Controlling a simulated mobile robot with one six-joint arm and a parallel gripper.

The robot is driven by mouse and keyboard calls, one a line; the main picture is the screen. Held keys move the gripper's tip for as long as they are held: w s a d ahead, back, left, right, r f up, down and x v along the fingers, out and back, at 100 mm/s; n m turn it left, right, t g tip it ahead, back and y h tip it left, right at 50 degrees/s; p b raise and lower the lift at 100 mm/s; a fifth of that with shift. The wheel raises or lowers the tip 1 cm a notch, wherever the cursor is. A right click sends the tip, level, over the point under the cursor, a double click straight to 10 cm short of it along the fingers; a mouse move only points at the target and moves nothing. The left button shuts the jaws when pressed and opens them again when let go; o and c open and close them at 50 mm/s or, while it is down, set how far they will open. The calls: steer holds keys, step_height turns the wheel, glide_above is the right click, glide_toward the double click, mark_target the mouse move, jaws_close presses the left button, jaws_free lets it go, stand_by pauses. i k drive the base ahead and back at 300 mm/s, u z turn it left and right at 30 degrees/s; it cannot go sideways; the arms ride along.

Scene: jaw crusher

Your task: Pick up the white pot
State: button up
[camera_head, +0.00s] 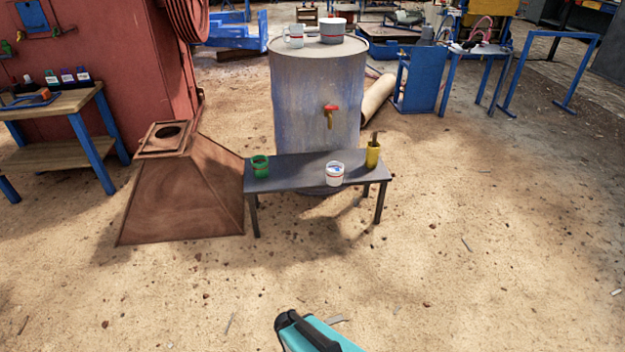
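A white pot-like vessel (332,31) with a dark reddish rim stands on top of the grey drum (316,90), near the back right of its lid. A white mug (294,36) stands to its left on the same lid. A smaller white cup (334,174) with a red band stands on the low dark bench (297,178) in front of the drum. I cannot tell for certain which of these is the white pot. A teal and black part of my arm shows at the bottom edge, far from all of them. My gripper's fingers are not visible.
A green mug (260,167) and a yellow cup (373,155) holding thin items share the bench. The drum has a red-handled tap (330,113). A rusty hopper (184,199) stands left of the bench. The sandy ground in front and to the right is mostly clear.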

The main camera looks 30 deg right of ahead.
mark_target(334, 169)
steer(key=u, duration=0.55)
steer(key=i, duration=0.95)
steer(key=u, duration=0.05)
steer(key=k, duration=0.9)
steer(key=z, duration=0.2)
steer(key=i, duration=0.55)
steer(key=u, duration=0.05)
